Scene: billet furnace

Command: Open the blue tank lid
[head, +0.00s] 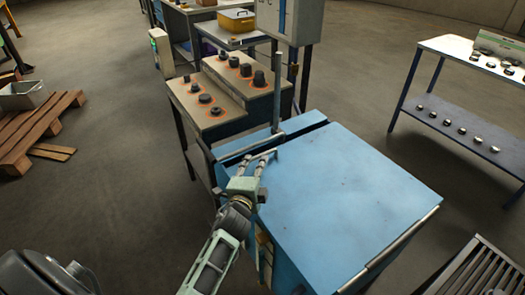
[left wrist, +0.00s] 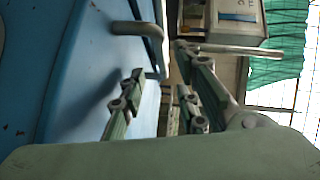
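The blue tank lid (head: 345,185) is flat and looks closed on top of the blue tank (head: 290,262). My left gripper (head: 257,158) is at the lid's left edge, with its two fingers apart, pointing toward the back of the tank. In the left wrist view, a grey bent handle (left wrist: 142,29) stands out from the blue surface, just ahead of the open fingers (left wrist: 160,85). I cannot tell whether a finger touches it. My right gripper is not in view.
A control console (head: 218,90) with dark knobs stands behind the tank's left side. A grey cabinet (head: 290,20) is beyond it. A blue-legged table (head: 465,125) with small round parts stands right. A wooden pallet (head: 35,130) lies far left. The floor between is clear.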

